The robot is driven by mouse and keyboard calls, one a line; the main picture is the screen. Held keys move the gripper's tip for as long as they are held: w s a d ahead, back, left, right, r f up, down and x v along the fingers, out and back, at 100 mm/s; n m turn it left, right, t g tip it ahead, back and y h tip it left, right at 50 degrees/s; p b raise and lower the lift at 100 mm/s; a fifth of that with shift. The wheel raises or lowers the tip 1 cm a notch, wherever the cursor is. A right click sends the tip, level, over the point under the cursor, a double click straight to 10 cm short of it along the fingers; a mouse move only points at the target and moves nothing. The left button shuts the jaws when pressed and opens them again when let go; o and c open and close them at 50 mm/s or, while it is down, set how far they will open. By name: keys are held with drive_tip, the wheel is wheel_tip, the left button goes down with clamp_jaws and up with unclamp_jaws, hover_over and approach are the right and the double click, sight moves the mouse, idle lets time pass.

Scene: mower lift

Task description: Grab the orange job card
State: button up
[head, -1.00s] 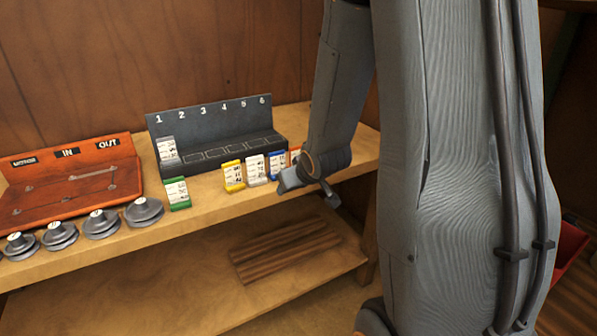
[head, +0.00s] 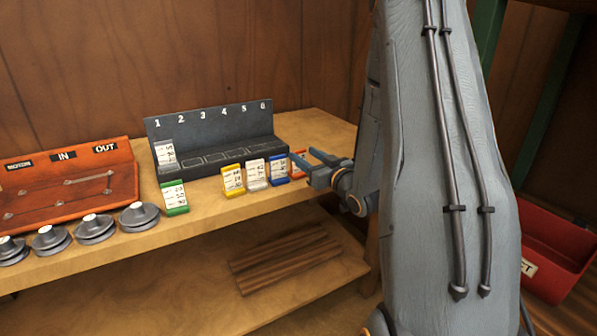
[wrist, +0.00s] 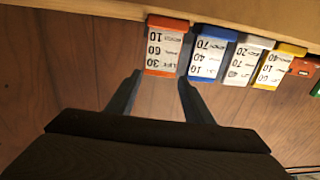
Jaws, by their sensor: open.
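The orange job card (head: 298,163) stands on the wooden bench at the right end of a row of cards, partly hidden by my gripper in the head view. In the wrist view the orange card (wrist: 167,47) shows upside down, with a white face and orange edge. My gripper (head: 312,168) is open and empty at the card. In the wrist view its two fingers (wrist: 158,82) point toward the card, one to each side, with the fingertips near its lower edge. I cannot tell whether the fingers touch it.
The blue card (head: 279,169) stands close to the orange one, then the white card (head: 256,174) and yellow card (head: 233,180). A green card (head: 174,198) is farther left. A dark numbered rack (head: 215,140) stands behind. A red bin (head: 560,245) is at the right.

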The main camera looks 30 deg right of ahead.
sight(299, 152)
drive_tip(key=shift+w+a+f+p, duration=0.1)
drive_tip(key=shift+w+p, duration=0.4)
drive_tip(key=shift+w, duration=1.8)
drive_tip(key=c, duration=1)
